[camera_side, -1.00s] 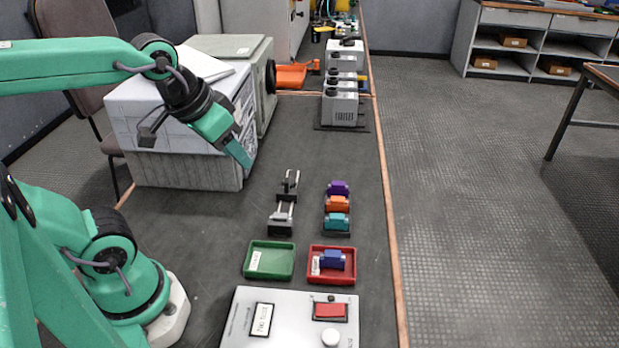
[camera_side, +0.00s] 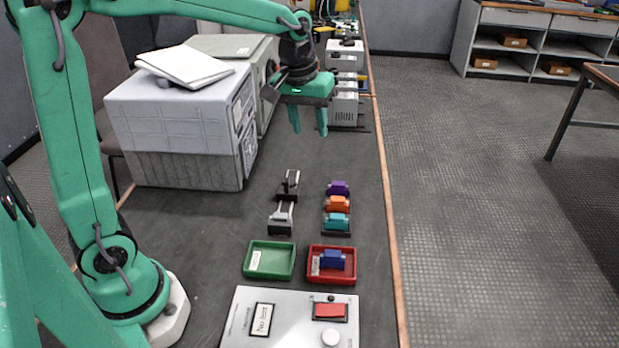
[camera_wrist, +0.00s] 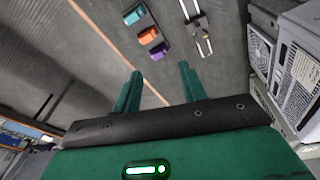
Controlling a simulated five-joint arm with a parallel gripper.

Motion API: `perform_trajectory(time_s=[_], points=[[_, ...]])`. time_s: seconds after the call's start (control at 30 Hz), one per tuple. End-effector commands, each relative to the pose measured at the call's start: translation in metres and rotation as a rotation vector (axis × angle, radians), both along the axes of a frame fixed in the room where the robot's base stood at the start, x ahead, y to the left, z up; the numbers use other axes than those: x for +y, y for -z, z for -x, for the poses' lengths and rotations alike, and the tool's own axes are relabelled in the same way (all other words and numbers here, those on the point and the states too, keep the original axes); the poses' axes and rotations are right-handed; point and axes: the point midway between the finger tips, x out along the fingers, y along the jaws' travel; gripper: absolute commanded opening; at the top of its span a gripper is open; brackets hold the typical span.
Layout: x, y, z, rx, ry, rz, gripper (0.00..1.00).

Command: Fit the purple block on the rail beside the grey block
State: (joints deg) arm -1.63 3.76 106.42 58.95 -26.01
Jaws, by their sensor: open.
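The purple block (camera_side: 338,187) stands at the far end of a short row, behind an orange and a teal block; it also shows in the wrist view (camera_wrist: 158,52). The rail (camera_side: 285,204) lies left of that row, a pale strip with dark end pieces, and also appears in the wrist view (camera_wrist: 202,34). A grey block (camera_side: 281,217) seems to sit near the rail's front end, too small to make out clearly. My gripper (camera_side: 308,122) is open and empty, fingers pointing down, above and beyond the row and rail; its fingertips also show in the wrist view (camera_wrist: 160,71).
The orange block (camera_side: 338,203) and teal block (camera_side: 336,221) stand close to the purple one. In front are a green tray (camera_side: 285,274), a red tray (camera_side: 314,278) holding a blue block (camera_side: 332,260), and a control panel (camera_side: 290,318). A large pale box (camera_side: 180,125) stands left.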

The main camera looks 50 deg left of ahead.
Motion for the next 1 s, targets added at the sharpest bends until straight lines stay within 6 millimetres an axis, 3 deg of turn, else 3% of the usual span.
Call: perform_trajectory(time_s=[0.2, 0.53, 0.77, 1.0], points=[[0.004, 0.029, -0.040, 0.065, -0.096, 0.016, 0.42], [0.010, 0.081, -0.090, 0.151, -0.238, 0.030, 0.42], [0.013, 0.104, -0.106, 0.184, -0.295, 0.034, 0.42], [0.013, 0.107, -0.109, 0.188, -0.303, 0.034, 0.42]])
